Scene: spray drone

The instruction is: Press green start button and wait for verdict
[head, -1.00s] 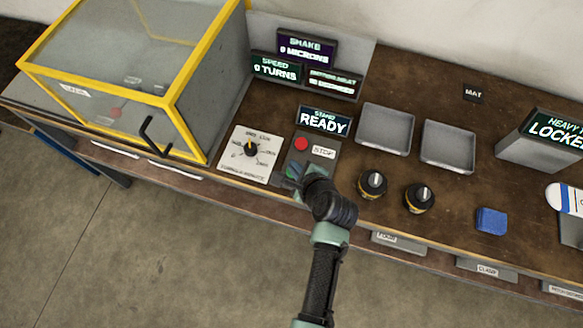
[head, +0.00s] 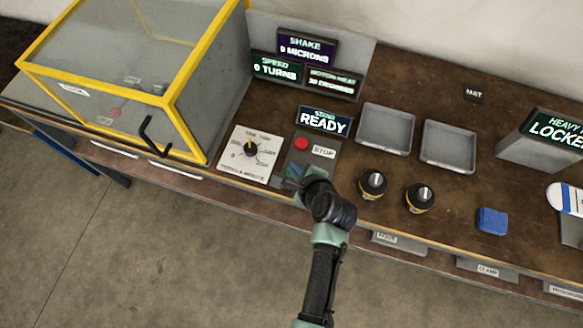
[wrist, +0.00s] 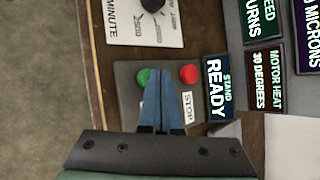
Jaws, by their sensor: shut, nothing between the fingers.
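The green start button (wrist: 143,77) shows in the wrist view on a grey control panel (wrist: 126,75), beside the red stop button (wrist: 188,74) with its STOP label. My gripper (wrist: 161,76) is shut and empty, its blue fingertips over the panel between the two buttons, close to the green one. I cannot tell whether it touches. In the head view, my gripper (head: 290,180) covers the panel's front part and hides the green button; the red button (head: 302,144) is clear. The stand display (head: 324,120) reads READY.
A dial plate (head: 250,152) lies left of the panel, beside a yellow-framed clear enclosure (head: 175,110). Displays behind read speed 0 turns (head: 276,68), shake 0 microns (head: 305,46) and motor heat 30 degrees (head: 333,82). Two motors (head: 372,184) and two empty trays (head: 384,129) are to the right.

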